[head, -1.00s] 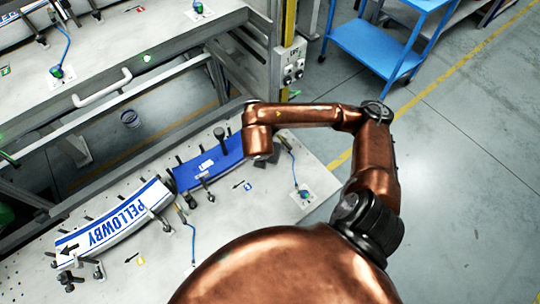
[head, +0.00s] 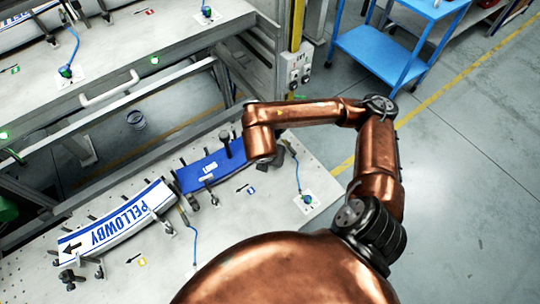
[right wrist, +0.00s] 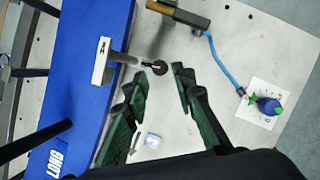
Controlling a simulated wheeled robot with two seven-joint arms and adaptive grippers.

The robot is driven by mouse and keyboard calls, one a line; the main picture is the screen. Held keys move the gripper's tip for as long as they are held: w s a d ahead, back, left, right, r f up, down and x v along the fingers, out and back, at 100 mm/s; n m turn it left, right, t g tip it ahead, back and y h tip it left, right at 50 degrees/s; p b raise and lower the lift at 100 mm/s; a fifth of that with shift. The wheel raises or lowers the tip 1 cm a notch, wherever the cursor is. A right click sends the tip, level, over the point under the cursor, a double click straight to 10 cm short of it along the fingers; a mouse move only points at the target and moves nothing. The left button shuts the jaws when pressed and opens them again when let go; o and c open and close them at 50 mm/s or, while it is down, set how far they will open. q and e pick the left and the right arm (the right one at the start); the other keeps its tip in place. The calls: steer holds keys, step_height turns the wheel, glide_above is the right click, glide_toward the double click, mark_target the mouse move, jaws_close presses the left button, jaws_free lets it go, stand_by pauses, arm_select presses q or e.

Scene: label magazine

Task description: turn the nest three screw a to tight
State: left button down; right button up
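A blue curved label (head: 212,170) lies in its nest near the bench's right end. It also shows along the left of the right wrist view (right wrist: 85,45). At its edge stands a white block marked A (right wrist: 102,60). A screw (right wrist: 147,64) runs from the block towards a dark round end (right wrist: 160,67). My right gripper (right wrist: 160,76) is open, its two dark green fingers on either side of the screw's end in the picture; I cannot tell whether they touch it. In the head view my forearm partly hides this gripper (head: 282,158). My left gripper is not in view.
A blue hose (right wrist: 217,62) runs from a brass-ended fitting (right wrist: 178,13) to a blue-green knob (right wrist: 268,106). A white PELLOWBY label (head: 118,218) lies in the neighbouring nest. Several dark posts line the nests.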

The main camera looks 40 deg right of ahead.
steer(key=v, duration=0.8)
steer(key=shift+a+r, duration=0.2)
steer(key=shift+r, duration=0.1)
steer(key=shift+s, duration=0.1)
